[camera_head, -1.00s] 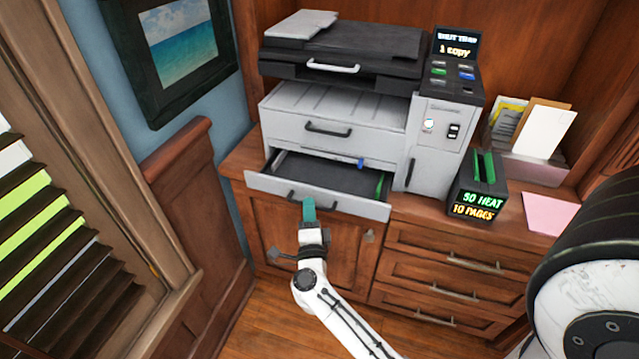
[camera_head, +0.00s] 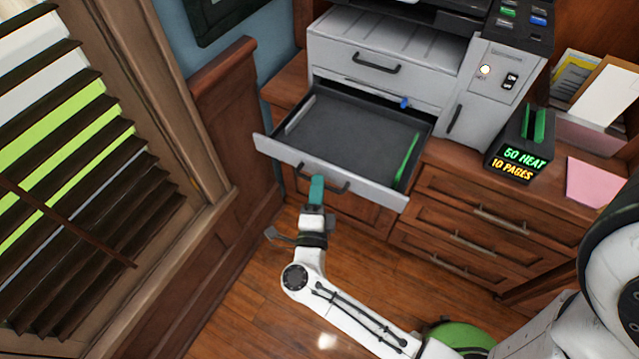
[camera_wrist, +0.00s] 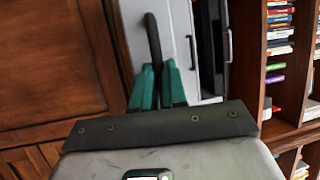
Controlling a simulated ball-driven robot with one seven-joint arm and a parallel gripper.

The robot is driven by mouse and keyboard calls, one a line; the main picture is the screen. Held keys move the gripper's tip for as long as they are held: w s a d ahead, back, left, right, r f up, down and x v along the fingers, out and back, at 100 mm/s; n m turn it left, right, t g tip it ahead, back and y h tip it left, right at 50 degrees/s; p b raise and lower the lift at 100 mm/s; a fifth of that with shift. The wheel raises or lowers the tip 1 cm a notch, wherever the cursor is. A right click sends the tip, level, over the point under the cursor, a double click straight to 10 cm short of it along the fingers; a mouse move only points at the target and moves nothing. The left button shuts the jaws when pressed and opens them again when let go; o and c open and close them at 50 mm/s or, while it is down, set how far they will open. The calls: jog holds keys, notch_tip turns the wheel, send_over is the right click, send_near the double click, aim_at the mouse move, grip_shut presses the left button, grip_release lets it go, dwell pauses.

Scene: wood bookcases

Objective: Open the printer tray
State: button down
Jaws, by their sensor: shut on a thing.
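The printer (camera_head: 385,55) stands on the wooden cabinet, partly cut off at the top in the head view. Its lower tray (camera_head: 335,135) is pulled well out over the cabinet's front edge. The tray is dark inside and looks empty of paper, with a green guide (camera_head: 406,157) at its right and a small blue tab (camera_head: 404,103) at the back. My gripper (camera_head: 316,183) has teal fingers and is shut on the dark tray handle (camera_head: 338,190). In the wrist view the teal fingers (camera_wrist: 156,88) stand on both sides of the handle (camera_wrist: 152,38).
A closed upper drawer (camera_head: 350,62) sits above the tray. A black box with lit text (camera_head: 520,155) and a pink paper (camera_head: 594,182) lie to the right. Wooden drawers (camera_head: 470,220) are below. Window blinds (camera_head: 60,190) are at the left. Open floor (camera_head: 240,300) lies in front.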

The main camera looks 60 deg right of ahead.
jog(key=c, duration=1.5)
grip_release()
jog(key=shift+o, duration=0.2)
jog(key=b+v, duration=0.1)
jog(key=v, duration=1)
jog(key=shift+b, duration=0.4)
jog(key=shift+d, duration=0.1)
